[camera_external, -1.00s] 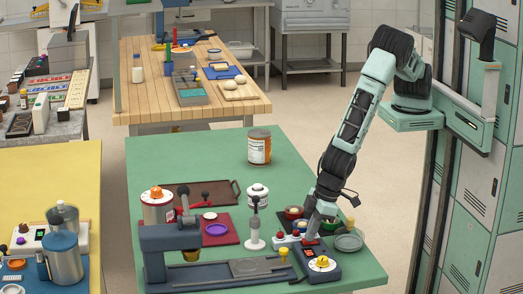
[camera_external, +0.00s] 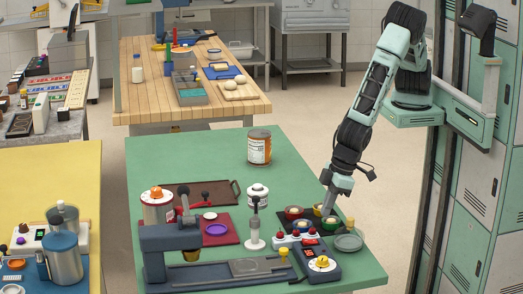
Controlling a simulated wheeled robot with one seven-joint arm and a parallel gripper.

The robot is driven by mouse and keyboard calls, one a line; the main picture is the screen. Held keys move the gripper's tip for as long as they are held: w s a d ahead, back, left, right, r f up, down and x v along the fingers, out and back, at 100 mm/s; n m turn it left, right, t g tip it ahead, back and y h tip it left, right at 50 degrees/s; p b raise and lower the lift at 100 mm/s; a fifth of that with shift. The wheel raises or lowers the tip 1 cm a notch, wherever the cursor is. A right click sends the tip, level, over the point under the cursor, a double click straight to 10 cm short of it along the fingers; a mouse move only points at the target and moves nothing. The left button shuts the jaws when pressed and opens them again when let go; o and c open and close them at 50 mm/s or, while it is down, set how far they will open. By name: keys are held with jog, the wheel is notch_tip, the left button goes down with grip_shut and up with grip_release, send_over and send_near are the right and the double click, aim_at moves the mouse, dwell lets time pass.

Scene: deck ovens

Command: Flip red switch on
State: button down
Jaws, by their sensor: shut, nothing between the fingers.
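A small red switch (camera_external: 311,241) sits on the back end of a dark blue control box (camera_external: 330,274) at the front right of the green table. A white dial with a yellow knob (camera_external: 322,263) is on the same box. The switch is in clear view, but it is too small to tell which way it is tipped. My gripper (camera_external: 326,212) is shut and empty, pointing down. It is behind and above the box, over a dark tray with small bowls, apart from the switch.
The dark tray (camera_external: 339,222) holds several coloured bowls. A grey-green dish (camera_external: 348,243) is right of the box. A white block with red knobs (camera_external: 282,241) is to its left, near a white-based stand (camera_external: 255,240). A labelled can (camera_external: 259,147) stands farther back, with bare green table around it.

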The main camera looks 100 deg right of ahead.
aim_at(306, 240)
jog(key=b+v, duration=0.1)
jog(key=v, duration=0.5)
jog(key=shift+s, duration=0.2)
jog(key=shift+w+r+t+b, duration=0.3)
jog(key=shift+w+b, duration=0.6)
jog(key=shift+b, duration=2.35)
jog(key=p+x, duration=0.2)
jog(key=x, duration=1.2)
jog(key=shift+p, duration=0.4)
jog(key=shift+s, duration=0.1)
